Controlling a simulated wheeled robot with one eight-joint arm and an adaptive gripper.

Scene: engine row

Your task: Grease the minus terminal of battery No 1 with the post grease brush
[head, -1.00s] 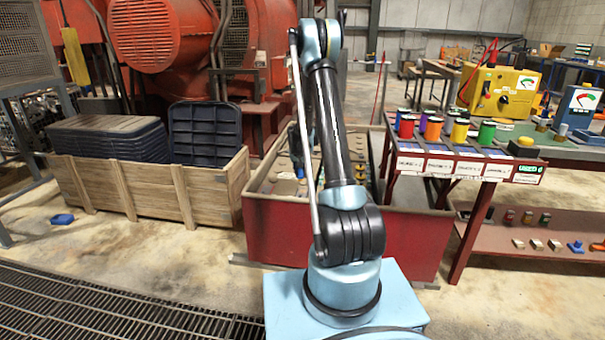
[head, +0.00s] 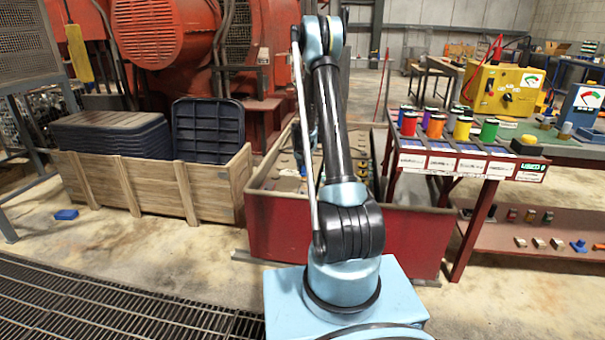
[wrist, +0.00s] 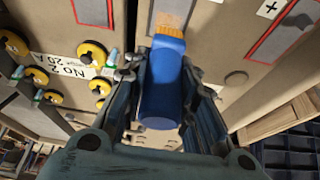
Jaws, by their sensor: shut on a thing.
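In the wrist view my gripper (wrist: 166,68) is shut on the blue handle of the post grease brush (wrist: 160,95). The brush's orange-tan bristle end (wrist: 177,40) points to the top of the picture, over a beige battery-like case. A plus-marked label (wrist: 268,9) shows at the upper right. A label reading No 2, 20 A (wrist: 62,66) is at the left, beside several yellow round parts. I cannot make out a No 1 label or a minus mark. I cannot tell whether the bristles touch anything. In the head view my arm hides the gripper and brush.
The red bin (head: 410,240) stands behind my arm. A wooden crate (head: 150,190) with dark trays is at its left. A red-edged bench (head: 470,167) with colored cans is at the right. A blue object (head: 66,214) lies on the floor at left.

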